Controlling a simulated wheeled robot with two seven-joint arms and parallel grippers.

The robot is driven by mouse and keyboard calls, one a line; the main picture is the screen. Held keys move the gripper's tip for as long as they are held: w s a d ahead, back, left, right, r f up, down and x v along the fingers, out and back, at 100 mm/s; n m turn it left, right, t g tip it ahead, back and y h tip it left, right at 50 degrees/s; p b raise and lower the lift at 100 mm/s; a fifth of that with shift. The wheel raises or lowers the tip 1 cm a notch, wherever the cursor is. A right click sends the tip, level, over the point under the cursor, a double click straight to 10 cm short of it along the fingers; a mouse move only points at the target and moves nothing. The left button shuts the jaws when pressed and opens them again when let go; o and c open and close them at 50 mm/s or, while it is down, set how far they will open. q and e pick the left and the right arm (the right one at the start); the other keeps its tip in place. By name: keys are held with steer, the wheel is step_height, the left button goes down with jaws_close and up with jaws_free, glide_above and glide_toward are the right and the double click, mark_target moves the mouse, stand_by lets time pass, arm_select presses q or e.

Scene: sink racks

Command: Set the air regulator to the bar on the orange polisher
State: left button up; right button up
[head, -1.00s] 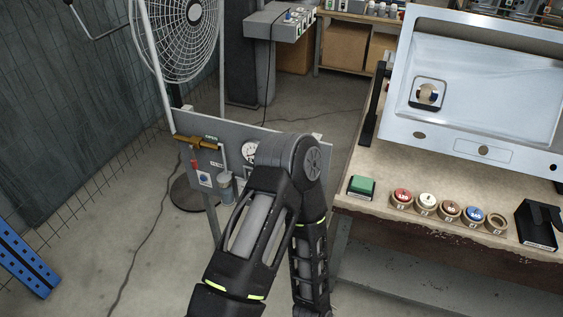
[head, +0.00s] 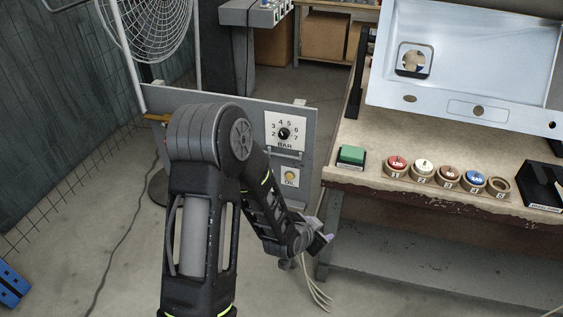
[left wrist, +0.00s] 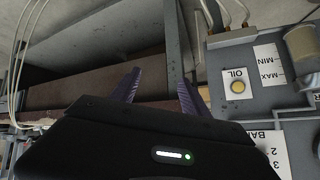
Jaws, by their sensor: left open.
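The air regulator's black dial (head: 284,134) sits on a white plate marked 2 to 7 and BAR, on the grey panel (head: 232,104). Its pointer is too small to read. In the left wrist view the BAR plate (left wrist: 268,147) is partly cut off behind my gripper body. My left gripper (head: 326,241) is low, below and right of the dial and apart from it, beside the bench leg. Its two fingers (left wrist: 158,90) are apart with nothing between them. I cannot make out an orange polisher. My right gripper is out of view.
The bench (head: 350,178) carries a green block (head: 351,155), numbered discs (head: 448,175) and a steel sink (head: 490,60).

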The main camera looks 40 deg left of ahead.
arm_select(q)
steer(key=w+a+r+m+t+y+b, duration=0.2)
steer(key=w+a+r+t+y+b, duration=0.25)
steer(key=a, duration=0.65)
steer(key=m+t+y+b, duration=0.1)
steer(key=m+t+b, duration=0.15)
steer(key=b, duration=0.35)
glide_toward(283, 136)
steer(key=shift+w+a+f, duration=0.1)
steer(key=shift+w, duration=0.35)
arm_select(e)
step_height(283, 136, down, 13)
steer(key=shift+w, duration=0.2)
arm_select(q)
steer(key=shift+x, duration=3.9)
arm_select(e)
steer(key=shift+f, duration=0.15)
arm_select(q)
steer(key=shift+c, duration=0.2)
jaws_close()
